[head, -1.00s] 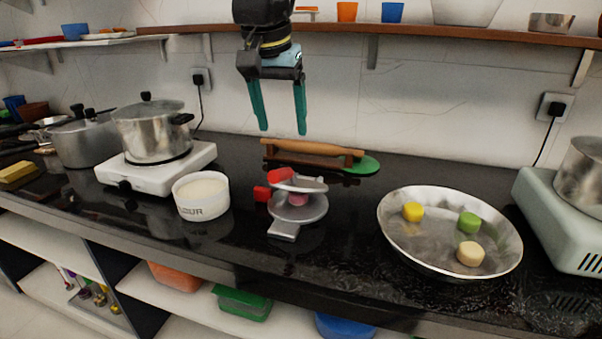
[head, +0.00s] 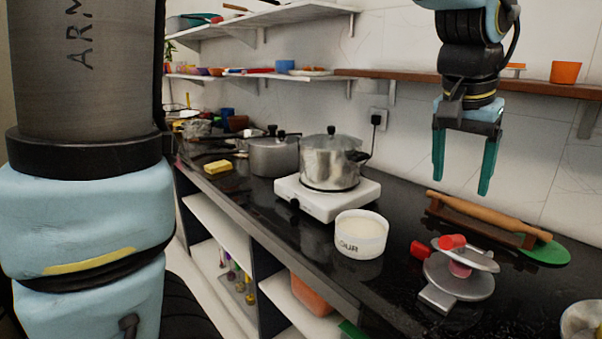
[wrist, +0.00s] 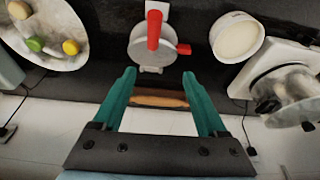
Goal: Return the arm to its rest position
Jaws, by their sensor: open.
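My gripper (head: 463,172) hangs in the air above the counter, its two green fingers pointing down, apart and with nothing between them. In the head view it is above and behind the press with red handles (head: 458,275) and above the rolling pin (head: 488,214) on its stand. In the wrist view my gripper (wrist: 160,85) is open and empty, with the rolling pin (wrist: 158,101) showing beyond the gap between the fingers. The press also shows in the wrist view (wrist: 153,48). My arm fills the left of the head view.
A flour bowl (head: 361,238) stands left of the press. A steel pot (head: 329,163) sits on a white stove (head: 316,201). A wooden shelf (head: 400,78) runs along the wall behind my gripper.

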